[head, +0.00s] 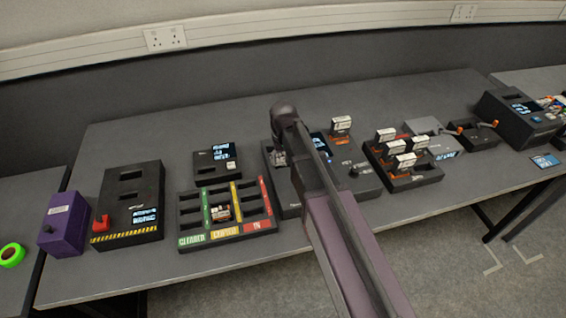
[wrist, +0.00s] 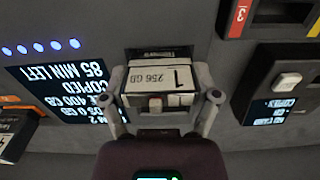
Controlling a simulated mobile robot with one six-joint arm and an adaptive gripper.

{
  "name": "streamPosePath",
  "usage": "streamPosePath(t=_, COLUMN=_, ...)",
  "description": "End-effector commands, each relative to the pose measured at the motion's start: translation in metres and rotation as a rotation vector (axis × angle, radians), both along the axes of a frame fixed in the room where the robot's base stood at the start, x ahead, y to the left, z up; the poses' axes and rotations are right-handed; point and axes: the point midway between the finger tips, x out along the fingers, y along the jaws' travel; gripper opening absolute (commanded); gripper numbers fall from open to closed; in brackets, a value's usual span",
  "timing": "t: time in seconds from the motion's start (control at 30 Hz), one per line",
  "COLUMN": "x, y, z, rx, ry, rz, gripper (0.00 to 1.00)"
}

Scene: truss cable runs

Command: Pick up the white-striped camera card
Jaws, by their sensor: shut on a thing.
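My gripper (wrist: 166,97) is shut on a camera card (wrist: 150,77) in the wrist view, one finger on each side. The card is dark-edged with a white label reading "256 GB" and "1", upside down. I cannot tell whether its white is the stripe, nor whether it is clear of the dark slot just beyond it. In the head view my arm covers most of the gripper, above the dark copying unit (head: 361,181) at the table's middle. Several white-labelled cards (head: 386,134) stand in a black rack to the right.
A sorting tray (head: 187,222) with green, yellow and red strips holds one card (head: 221,212) in its middle column. A lit screen (wrist: 68,88) is beside my gripper in the wrist view. Free table lies behind the devices.

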Motion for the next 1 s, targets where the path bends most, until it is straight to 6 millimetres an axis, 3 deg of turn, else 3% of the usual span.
streamPosePath(t=0.47, x=0.0, y=0.0, z=0.011, rx=0.0, ry=0.0, rz=0.0, gripper=0.23)
streamPosePath(t=1.0, x=0.0, y=0.0, z=0.064, rx=0.0, ry=0.0, rz=0.0, gripper=0.23)
